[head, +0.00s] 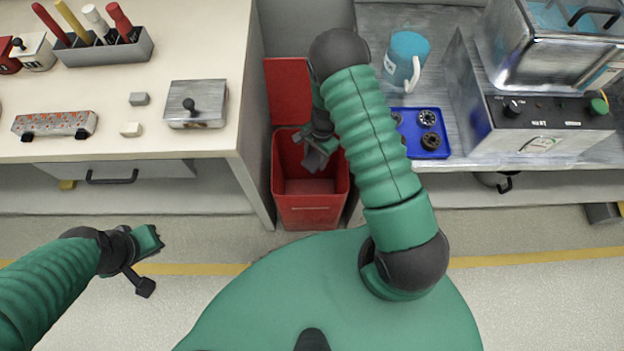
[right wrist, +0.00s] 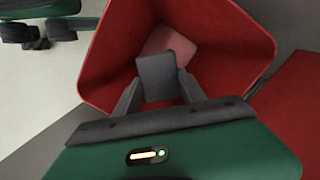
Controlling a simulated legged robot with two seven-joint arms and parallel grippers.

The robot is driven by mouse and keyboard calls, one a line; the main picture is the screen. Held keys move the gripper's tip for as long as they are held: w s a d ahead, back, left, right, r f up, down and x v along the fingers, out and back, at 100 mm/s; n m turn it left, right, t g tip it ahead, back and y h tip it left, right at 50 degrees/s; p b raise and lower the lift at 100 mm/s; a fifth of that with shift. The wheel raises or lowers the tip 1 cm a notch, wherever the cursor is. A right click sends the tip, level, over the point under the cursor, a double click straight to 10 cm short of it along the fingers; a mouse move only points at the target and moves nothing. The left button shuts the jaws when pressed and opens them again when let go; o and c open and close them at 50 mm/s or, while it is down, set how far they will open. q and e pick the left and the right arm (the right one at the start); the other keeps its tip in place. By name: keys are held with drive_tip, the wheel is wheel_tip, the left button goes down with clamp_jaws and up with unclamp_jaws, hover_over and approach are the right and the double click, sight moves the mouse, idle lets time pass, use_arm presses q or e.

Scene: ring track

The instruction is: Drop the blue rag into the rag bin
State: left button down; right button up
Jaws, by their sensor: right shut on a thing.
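The rag bin (head: 310,212) is an open red bin on the floor between the two benches, its red lid (head: 288,92) standing up behind it. My right gripper (head: 318,146) is over the bin opening, pointing down. It is shut on the rag (right wrist: 157,76), a small piece that looks dark grey-blue here and hangs above the bin's inside. In the right wrist view the bin's red walls (right wrist: 232,40) surround the held piece. A paler pink patch shows on the bin's bottom; I cannot tell what it is. My left gripper (head: 146,264) is open and empty, low at the left.
The left bench (head: 205,60) holds a pen holder (head: 105,48), a metal box (head: 196,104) and small blocks. The right bench carries a blue mug (head: 406,58), a blue tray (head: 431,150) with dark round parts and a metal machine (head: 545,120). The bench edges flank the bin closely.

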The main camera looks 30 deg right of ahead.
drive_tip(key=o, duration=1.2)
drive_tip(key=shift+r, duration=0.1)
drive_tip(key=shift+c, duration=0.2)
drive_tip(key=o, duration=0.4)
drive_tip(key=shift+c, duration=0.2)
wheel_tip(320, 180, up, 16)
drive_tip(key=d+p, duration=0.2)
drive_tip(key=p, duration=0.2)
drive_tip(key=shift+w+d+r, duration=0.2)
drive_tip(key=shift+w+d, duration=0.1)
drive_tip(key=shift+d, duration=0.05)
